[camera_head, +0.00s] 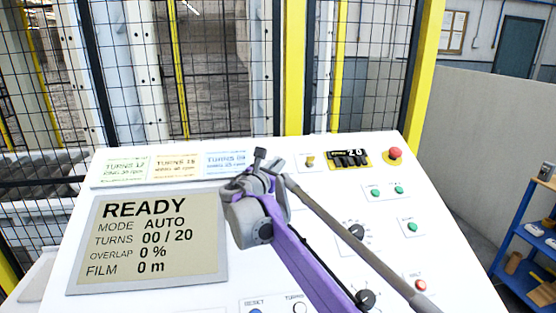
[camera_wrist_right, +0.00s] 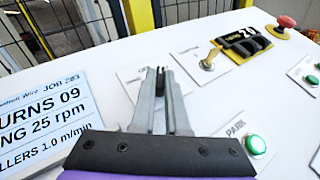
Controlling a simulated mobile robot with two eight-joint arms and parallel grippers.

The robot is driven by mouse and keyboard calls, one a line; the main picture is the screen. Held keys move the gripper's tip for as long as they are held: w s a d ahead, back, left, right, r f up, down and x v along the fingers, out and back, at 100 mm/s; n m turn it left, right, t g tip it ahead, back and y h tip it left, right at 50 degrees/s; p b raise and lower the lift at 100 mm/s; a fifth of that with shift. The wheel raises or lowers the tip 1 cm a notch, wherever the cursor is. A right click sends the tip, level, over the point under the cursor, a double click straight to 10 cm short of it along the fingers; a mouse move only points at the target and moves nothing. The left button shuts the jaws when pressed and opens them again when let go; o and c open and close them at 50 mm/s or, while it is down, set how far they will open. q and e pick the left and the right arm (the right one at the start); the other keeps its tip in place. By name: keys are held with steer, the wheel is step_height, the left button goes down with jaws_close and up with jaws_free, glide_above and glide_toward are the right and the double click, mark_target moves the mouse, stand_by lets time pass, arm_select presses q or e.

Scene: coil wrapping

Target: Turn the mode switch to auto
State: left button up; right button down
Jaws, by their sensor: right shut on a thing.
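The mode switch shows as a black knob (camera_head: 260,153) near the top middle of the white sloping panel. It also shows in the right wrist view (camera_wrist_right: 160,74), between the fingertips. My right gripper (camera_head: 263,164) is shut on this knob, and its arm reaches up from the lower right. In the right wrist view the fingers (camera_wrist_right: 160,88) hide most of the switch's plate and its lettering. The panel display (camera_head: 150,238) reads READY, MODE AUTO, TURNS 00 / 20, OVERLAP 0 % and FILM 0 m. My left gripper is not in view.
Right of the switch are a brass key switch (camera_head: 310,160), a black counter on yellow (camera_head: 349,158) and a red mushroom button (camera_head: 395,153). Green buttons and black dials lie lower right. Job cards (camera_head: 176,168) lie to the left. A mesh fence (camera_head: 180,80) stands behind.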

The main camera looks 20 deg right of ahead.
steer(key=shift+w+a+m+g+h+p, duration=0.15)
steer(key=shift+m+g+h+p, duration=0.55)
steer(key=shift+m+g+p, duration=0.5)
steer(key=shift+g, duration=0.3)
steer(key=c, duration=0.9)
jaws_free()
steer(key=b+v, duration=0.1)
steer(key=v, duration=0.9)
steer(key=shift+s+a+f, duration=0.1)
steer(key=shift+s+a, duration=0.15)
steer(key=shift+s, duration=0.05)
steer(key=shift+f, duration=0.1)
